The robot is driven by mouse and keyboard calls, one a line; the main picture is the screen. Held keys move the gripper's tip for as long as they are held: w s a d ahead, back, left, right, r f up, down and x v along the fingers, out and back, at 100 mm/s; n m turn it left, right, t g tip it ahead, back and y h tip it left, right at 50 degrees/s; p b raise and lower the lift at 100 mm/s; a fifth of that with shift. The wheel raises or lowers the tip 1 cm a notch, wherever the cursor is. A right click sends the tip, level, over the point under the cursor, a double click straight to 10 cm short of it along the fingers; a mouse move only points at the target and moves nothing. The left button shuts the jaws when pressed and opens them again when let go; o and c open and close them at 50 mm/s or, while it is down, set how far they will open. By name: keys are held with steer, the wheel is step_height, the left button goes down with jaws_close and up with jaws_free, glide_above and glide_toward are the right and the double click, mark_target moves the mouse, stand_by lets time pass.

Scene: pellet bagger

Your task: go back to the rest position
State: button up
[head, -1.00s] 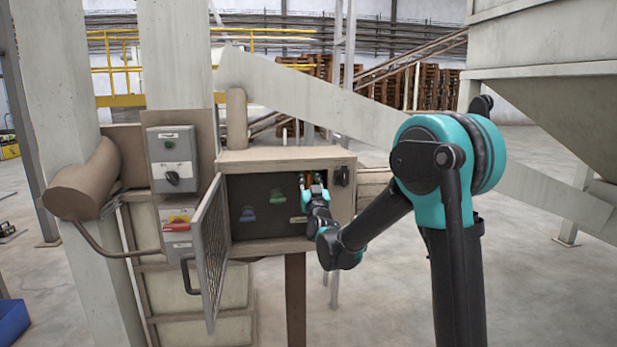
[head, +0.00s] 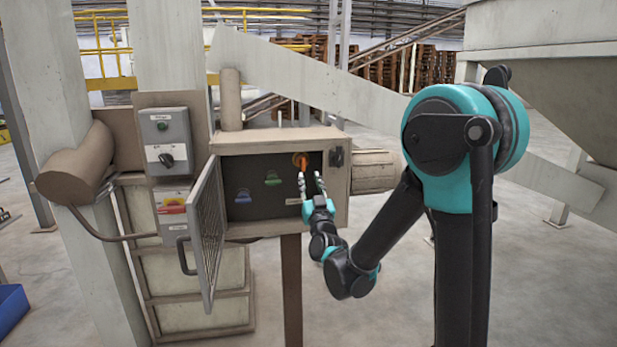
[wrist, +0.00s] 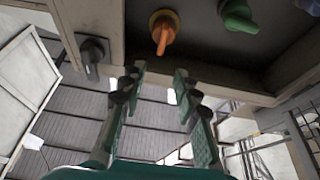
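My gripper (head: 312,182) is in front of the open control box, at its right part. Its two fingers are apart with nothing between them. The wrist view shows the open gripper (wrist: 157,90) too, with the orange knob (wrist: 162,32) beyond the fingertips and clear of them. The orange knob (head: 301,161) sits at the upper right of the box's inside. My arm reaches from the right of the head view, bent at the elbow below the box.
The box (head: 262,138) has its mesh door (head: 206,240) swung open on the left. Inside are a green knob (head: 273,179) and a blue knob (head: 243,196). A black switch (head: 337,157) is on its right front edge. A hopper (head: 570,100) hangs at right.

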steer(key=s+d+f+g+h, duration=0.1)
steer(key=s+d+f+g, duration=0.4)
steer(key=f, duration=0.3)
steer(key=s+d+f+g+h, duration=0.1)
steer(key=s+d+f+g, duration=0.25)
steer(key=d+f, duration=0.5)
steer(key=s+d+f+m+g+h, duration=0.1)
steer(key=s+d+f+g, duration=0.3)
steer(key=s, duration=0.6)
steer(key=s+d+f+m+g+h, duration=0.2)
steer(key=s+d+f+g, duration=0.3)
steer(key=s+d+f, duration=0.3)
steer(key=shift+s+d+f+h, duration=0.4)
steer(key=shift+s+f+h, duration=0.25)
steer(key=shift+s, duration=0.55)
